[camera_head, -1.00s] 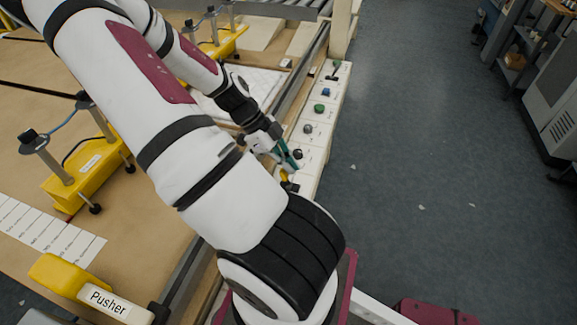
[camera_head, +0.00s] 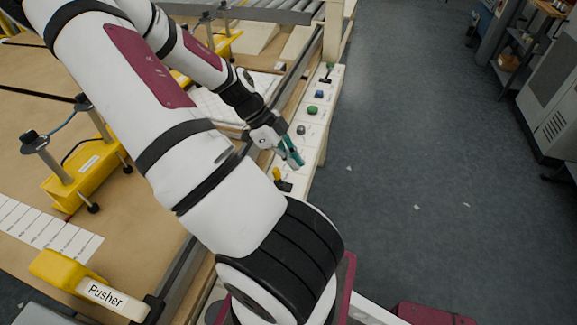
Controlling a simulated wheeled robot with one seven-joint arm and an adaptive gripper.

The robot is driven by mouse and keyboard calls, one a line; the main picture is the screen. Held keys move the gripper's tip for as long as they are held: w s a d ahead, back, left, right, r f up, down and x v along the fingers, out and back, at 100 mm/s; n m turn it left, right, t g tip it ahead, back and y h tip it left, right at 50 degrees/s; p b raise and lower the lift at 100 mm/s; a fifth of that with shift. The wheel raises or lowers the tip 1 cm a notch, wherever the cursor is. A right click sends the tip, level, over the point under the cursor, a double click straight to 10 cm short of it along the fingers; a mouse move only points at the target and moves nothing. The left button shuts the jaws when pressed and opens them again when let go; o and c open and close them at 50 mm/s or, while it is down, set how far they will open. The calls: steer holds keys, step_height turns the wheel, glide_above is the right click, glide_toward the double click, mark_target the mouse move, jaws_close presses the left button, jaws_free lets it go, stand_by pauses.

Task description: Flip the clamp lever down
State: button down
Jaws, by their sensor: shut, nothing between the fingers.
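A white control panel (camera_head: 308,134) runs along the right edge of the bench. A small lever with a yellow handle (camera_head: 277,174) and a black base (camera_head: 285,186) stands at its near end. A second, dark lever (camera_head: 327,73) with a greenish tip stands at its far end. I cannot read which of them is the clamp lever. My gripper (camera_head: 297,162), with teal fingertips, is shut and empty over the panel. It is just beyond and to the right of the yellow lever, apart from it in the picture.
Green (camera_head: 312,110), blue (camera_head: 318,94) and dark (camera_head: 301,130) knobs line the panel between the levers. Yellow clamp blocks (camera_head: 92,172) with posts stand on the bench. A yellow pusher (camera_head: 62,272) is at lower left. The floor on the right is mostly open.

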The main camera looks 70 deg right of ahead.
steer(key=w+v, duration=0.1)
steer(key=v, duration=0.8)
steer(key=shift+f+b, duration=0.3)
steer(key=shift+f, duration=0.15)
steer(key=shift+w, duration=0.1)
steer(key=w+a+r+n+t+y, duration=0.1)
steer(key=w+a+r+n+t, duration=0.25)
steer(key=w+a+n, duration=0.4)
steer(key=w+a+r+n+t, duration=0.3)
steer(key=w+a+r+n, duration=0.15)
steer(key=a+n, duration=0.6)
steer(key=s+a+r+n+t, duration=0.2)
steer(key=a+r+n, duration=0.4)
steer(key=n, duration=0.3)
steer(key=s+a+r+n+t+h, duration=0.1)
steer(key=s+a+r+n+t, duration=0.2)
steer(key=a+n, duration=0.6)
step_height(320, 180, up, 3)
steer(key=shift+s+a+f, duration=0.1)
steer(key=shift+s+a, duration=0.1)
